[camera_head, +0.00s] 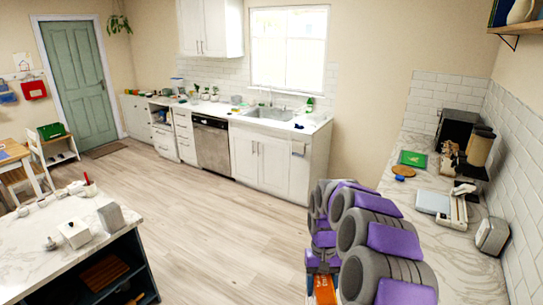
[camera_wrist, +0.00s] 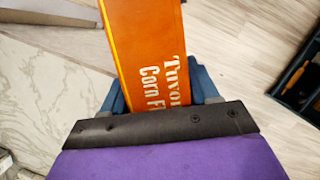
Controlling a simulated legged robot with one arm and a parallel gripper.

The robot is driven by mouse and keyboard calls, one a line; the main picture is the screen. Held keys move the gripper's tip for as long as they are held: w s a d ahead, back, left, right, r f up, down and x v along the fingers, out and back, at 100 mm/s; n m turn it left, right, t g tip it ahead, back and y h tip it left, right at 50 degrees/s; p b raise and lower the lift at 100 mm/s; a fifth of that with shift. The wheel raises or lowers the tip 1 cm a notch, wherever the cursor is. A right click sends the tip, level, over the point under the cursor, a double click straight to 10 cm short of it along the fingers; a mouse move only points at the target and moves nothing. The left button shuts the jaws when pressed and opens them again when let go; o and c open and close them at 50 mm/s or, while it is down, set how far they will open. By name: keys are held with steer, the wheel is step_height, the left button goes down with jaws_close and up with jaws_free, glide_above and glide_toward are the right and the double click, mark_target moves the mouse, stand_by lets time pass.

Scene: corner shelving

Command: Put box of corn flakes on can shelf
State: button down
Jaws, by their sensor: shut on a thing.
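The orange box of corn flakes (camera_wrist: 155,50) fills the middle of the wrist view, with the letters "Corn F" on its face. My gripper (camera_wrist: 160,88) is shut on it, with a blue finger on each side of the box. In the head view a small orange part of the box (camera_head: 324,289) shows at the bottom, beside my purple and grey arm. My arm hides most of the box and gripper there. I see no shelf of cans that I can make out in either view.
A marble island (camera_head: 35,245) stands at the lower left, with dark open shelving (camera_head: 105,270) below. A marble counter (camera_head: 455,255) with appliances runs along the right wall. White cabinets (camera_head: 258,160) line the back. The wooden floor between is clear.

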step_height(320, 180, down, 7)
steer(key=b, duration=0.6)
steer(key=shift+d, duration=0.15)
steer(key=shift+d+r, duration=0.1)
steer(key=shift+d, duration=0.05)
